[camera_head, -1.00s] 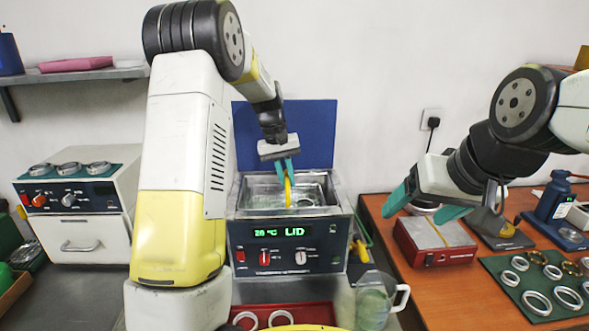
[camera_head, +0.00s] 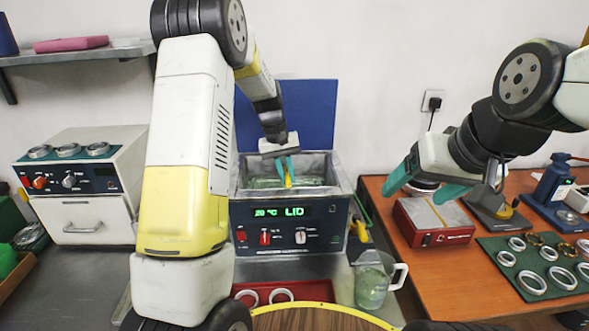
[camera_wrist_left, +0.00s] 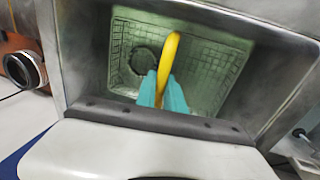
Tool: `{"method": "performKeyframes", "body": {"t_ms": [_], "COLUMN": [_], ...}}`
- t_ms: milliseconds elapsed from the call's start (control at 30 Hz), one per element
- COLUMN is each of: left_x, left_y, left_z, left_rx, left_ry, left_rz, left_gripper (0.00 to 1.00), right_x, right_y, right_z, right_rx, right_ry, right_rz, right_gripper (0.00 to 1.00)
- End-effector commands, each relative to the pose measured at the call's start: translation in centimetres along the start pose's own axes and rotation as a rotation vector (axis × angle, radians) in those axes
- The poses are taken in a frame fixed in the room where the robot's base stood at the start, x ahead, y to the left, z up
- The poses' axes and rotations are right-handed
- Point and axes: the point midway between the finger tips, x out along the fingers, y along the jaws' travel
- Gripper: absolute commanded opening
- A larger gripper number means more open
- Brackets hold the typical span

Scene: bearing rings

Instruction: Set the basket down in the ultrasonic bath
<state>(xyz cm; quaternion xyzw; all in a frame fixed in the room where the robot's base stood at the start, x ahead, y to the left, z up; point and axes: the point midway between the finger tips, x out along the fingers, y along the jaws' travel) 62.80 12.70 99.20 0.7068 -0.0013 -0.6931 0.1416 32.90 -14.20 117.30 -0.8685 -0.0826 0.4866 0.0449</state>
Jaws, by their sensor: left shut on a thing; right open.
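In the left wrist view, the fingers (camera_wrist_left: 163,92) grip the yellow handle (camera_wrist_left: 168,60). Below them the mesh basket (camera_wrist_left: 205,65) sits inside the tank walls with a dark ring (camera_wrist_left: 145,62) in it. Whether the basket touches the tank floor is unclear. My right gripper (camera_head: 423,186) is open and empty above the wooden table.
A glass jug (camera_head: 372,280) stands right of the bath's front. A red tray with rings (camera_head: 262,296) lies before the bath. A red-and-grey device (camera_head: 433,222) and a green mat with rings (camera_head: 510,270) are on the right table. A white oven (camera_head: 85,195) is at left.

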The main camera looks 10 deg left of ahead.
Motion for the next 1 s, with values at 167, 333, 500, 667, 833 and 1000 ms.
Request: {"method": "performKeyframes", "body": {"t_ms": [167,333,500,667,833,1000], "left_x": [-0.03,0.27,0.32,0.33,0.34,0.35], "left_y": [0.05,0.16,0.19,0.18,0.17,0.14], "left_z": [-0.03,0.02,0.02,0.03,0.04,0.08], "left_rx": [0.0,0.0,0.0,0.0,0.0,0.0], "left_ry": [0.001,0.001,0.002,0.001,0.001,-0.001], "left_rz": [0.001,0.001,0.001,0.0,0.0,-0.001], "left_gripper": [0.0,0.0,0.0,0.33,0.39,0.39], "right_x": [0.0,0.0,0.0,0.0,0.0,0.0], "right_y": [0.0,0.0,0.0,0.0,0.0,0.0], "right_z": [0.0,0.0,0.0,0.0,0.0,0.0], "right_rx": [0.0,0.0,0.0,0.0,0.0,0.0], "right_ry": [0.0,0.0,0.0,0.0,0.0,0.0], "right_rz": [0.0,0.0,0.0,0.0,0.0,0.0], "right_gripper": [0.77,0.77,0.77,0.77,0.77,0.77]}}
